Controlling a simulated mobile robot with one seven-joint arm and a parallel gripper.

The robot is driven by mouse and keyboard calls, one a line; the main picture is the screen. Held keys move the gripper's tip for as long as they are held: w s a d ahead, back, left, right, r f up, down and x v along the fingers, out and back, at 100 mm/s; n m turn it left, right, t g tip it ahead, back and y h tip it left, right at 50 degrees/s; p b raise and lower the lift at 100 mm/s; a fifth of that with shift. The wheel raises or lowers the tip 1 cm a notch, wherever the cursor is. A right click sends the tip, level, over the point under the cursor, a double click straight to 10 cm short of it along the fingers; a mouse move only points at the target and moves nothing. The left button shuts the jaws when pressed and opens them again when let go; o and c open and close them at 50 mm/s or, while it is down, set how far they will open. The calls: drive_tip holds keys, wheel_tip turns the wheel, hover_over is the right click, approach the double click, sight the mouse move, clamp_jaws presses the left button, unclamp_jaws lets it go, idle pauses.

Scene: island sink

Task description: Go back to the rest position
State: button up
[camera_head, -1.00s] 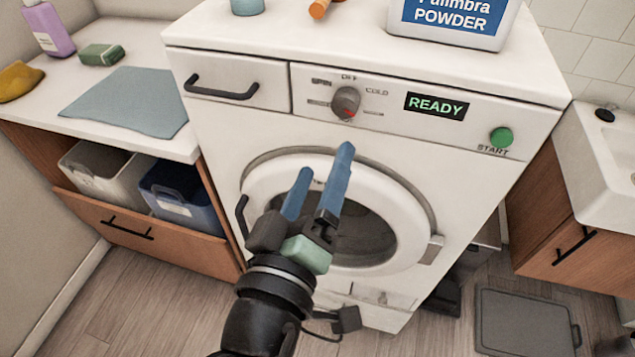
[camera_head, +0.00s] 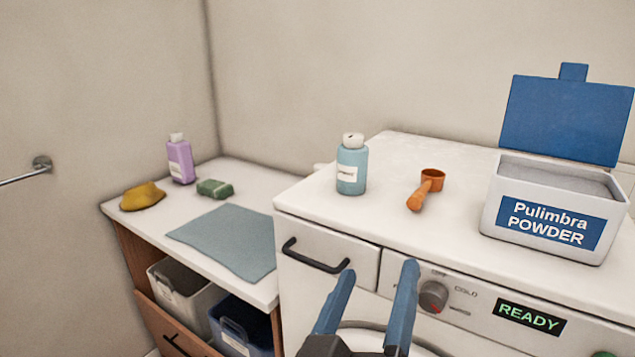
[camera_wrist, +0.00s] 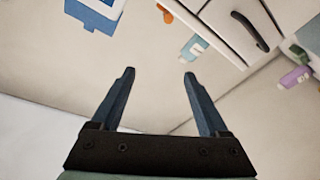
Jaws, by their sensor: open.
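My gripper (camera_head: 376,290) is open with its two blue fingers apart and nothing between them. In the head view it stands at the bottom, in front of the washing machine's drawer and dial. It also shows in the wrist view (camera_wrist: 158,78), empty, with wall behind its fingers. The washing machine (camera_head: 440,268) is white; its display reads READY. The lower part of its door is out of the head view.
On the machine stand a teal bottle (camera_head: 351,170), an orange scoop (camera_head: 420,193) and an open powder box (camera_head: 545,222). The left counter holds a purple bottle (camera_head: 180,160), a green sponge (camera_head: 214,188), a yellow cloth (camera_head: 142,196) and a blue-grey mat (camera_head: 225,240). Bins sit below.

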drive_tip(key=s+a+r+t+y+p, duration=0.1)
drive_tip(key=a+r+t+y+p, duration=0.1)
drive_tip(key=r, duration=0.9)
drive_tip(key=s+a+r+t+y+p, duration=0.2)
drive_tip(key=r+t+y, duration=0.1)
drive_tip(key=r, duration=0.8)
drive_tip(key=s+a+r+m+t+y+p, duration=0.1)
drive_tip(key=r+t, duration=0.3)
drive_tip(key=r, duration=0.7)
drive_tip(key=shift+s+a+r+y+p, duration=0.25)
drive_tip(key=shift+s+a+y+p, duration=0.35)
drive_tip(key=shift+y, duration=0.2)
drive_tip(key=shift+f, duration=0.1)
